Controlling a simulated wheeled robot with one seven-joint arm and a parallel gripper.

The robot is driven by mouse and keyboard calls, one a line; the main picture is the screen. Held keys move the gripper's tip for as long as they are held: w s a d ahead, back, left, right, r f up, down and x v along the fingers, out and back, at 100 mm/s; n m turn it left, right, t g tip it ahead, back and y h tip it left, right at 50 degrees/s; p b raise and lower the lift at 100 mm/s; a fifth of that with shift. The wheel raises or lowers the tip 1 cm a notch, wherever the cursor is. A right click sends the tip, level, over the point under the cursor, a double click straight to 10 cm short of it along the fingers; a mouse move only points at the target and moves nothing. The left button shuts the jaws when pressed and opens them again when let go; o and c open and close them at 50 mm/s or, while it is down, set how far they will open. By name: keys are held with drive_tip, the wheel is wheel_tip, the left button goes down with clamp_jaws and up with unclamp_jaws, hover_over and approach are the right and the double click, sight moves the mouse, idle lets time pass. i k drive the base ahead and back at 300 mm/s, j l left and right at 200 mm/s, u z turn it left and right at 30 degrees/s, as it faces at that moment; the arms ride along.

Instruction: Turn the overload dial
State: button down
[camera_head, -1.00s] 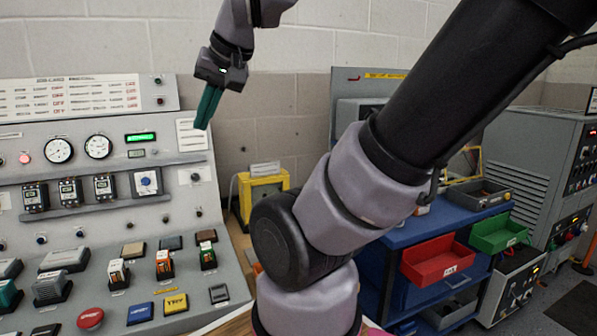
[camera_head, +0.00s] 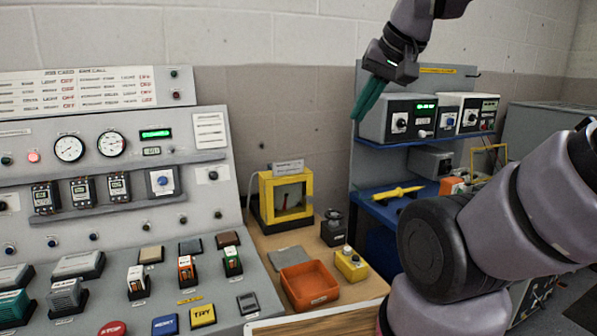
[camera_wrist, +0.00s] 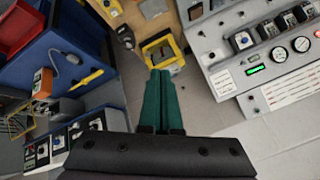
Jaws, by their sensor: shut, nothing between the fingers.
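The likely overload dial is a small knob on a blue-and-white plate (camera_head: 162,181) on the sloped control panel, right of a row of contactor-like modules. It also shows in the wrist view (camera_wrist: 242,40), near the top right. My gripper (camera_head: 361,112) hangs in the air, well to the right of the panel and in front of the blue shelf unit. Its green fingers (camera_wrist: 158,100) are shut together with nothing between them. The gripper is far from the dial and touches nothing.
A yellow frame box (camera_head: 287,198), an orange tray (camera_head: 309,286) and a small yellow button box (camera_head: 351,264) stand on the bench right of the panel. The blue shelf unit (camera_head: 362,185) carries grey instruments (camera_head: 397,120). Air between gripper and panel looks clear.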

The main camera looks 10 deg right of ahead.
sight(162, 180)
drive_tip(key=k+j+u, duration=0.2)
drive_tip(key=j, duration=0.45)
drive_tip(key=j+u, duration=0.15)
drive_tip(key=j, duration=0.45)
